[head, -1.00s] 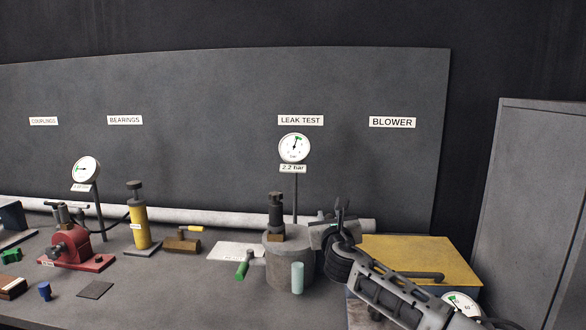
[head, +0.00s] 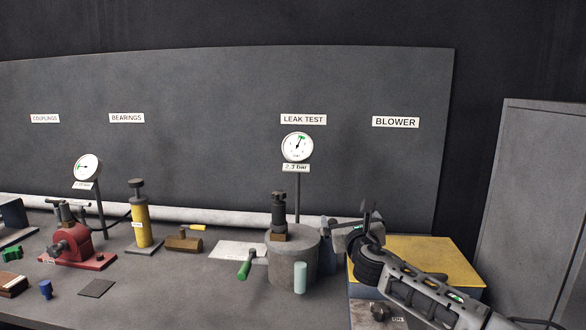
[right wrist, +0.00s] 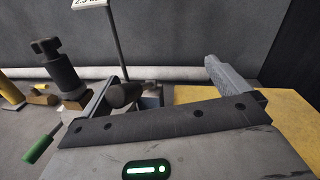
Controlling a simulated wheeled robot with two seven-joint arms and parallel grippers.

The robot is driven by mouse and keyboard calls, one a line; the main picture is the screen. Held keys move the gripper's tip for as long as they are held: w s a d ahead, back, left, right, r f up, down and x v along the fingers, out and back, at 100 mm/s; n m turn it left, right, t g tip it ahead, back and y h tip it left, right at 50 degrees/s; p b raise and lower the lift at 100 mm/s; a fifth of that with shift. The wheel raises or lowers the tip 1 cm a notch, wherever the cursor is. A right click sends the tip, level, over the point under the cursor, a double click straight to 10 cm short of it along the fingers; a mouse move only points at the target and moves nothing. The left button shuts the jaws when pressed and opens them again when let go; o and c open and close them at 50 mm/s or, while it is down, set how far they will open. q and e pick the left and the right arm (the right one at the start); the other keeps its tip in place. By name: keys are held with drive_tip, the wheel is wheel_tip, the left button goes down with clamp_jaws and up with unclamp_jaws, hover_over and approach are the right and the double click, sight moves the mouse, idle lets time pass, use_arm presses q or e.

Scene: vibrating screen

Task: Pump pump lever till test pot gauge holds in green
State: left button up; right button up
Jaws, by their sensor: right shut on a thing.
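The test pot (head: 283,262) is a grey drum with a dark valve fitting on top, under the LEAK TEST sign. Its round white gauge (head: 297,146) stands on a post behind it, with a green band at upper right; the needle is at or near that band. The plate below (head: 296,167) reads about 2.3 bar. My right gripper (head: 350,230) is just right of the pot, shut on the dark pump lever (right wrist: 124,95), which shows near one finger in the right wrist view. The pump body is mostly hidden. My left gripper is out of view.
A green-handled part (head: 247,265) and a pale cylinder (head: 300,277) are at the pot's front. A yellow-topped box (head: 430,252) is at right, partly behind my arm. A red pump (head: 75,246) and yellow cylinder (head: 141,225) stand at left.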

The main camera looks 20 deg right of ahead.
drive_tip(key=shift+s+d+r+h, duration=0.1)
drive_tip(key=shift+s+d+h, duration=0.1)
drive_tip(key=shift+d, duration=0.3)
drive_tip(key=shift+s+d+h, duration=0.1)
drive_tip(key=shift+d+h, duration=0.1)
drive_tip(key=shift+d, duration=0.3)
drive_tip(key=shift+c, duration=1)
drive_tip(key=shift+v, duration=1.75)
drive_tip(key=s, duration=0.3)
drive_tip(key=shift+s+a+r+m, duration=0.1)
drive_tip(key=shift+s+r+m, duration=0.05)
drive_tip(key=shift+r+m, duration=0.15)
drive_tip(key=c, duration=0.8)
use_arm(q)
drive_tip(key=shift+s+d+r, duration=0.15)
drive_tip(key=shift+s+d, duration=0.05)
use_arm(e)
drive_tip(key=shift+w+a+f, duration=0.15)
drive_tip(key=shift+w+a, duration=0.2)
drive_tip(key=shift+a, duration=0.15)
drive_tip(key=shift+c, duration=0.2)
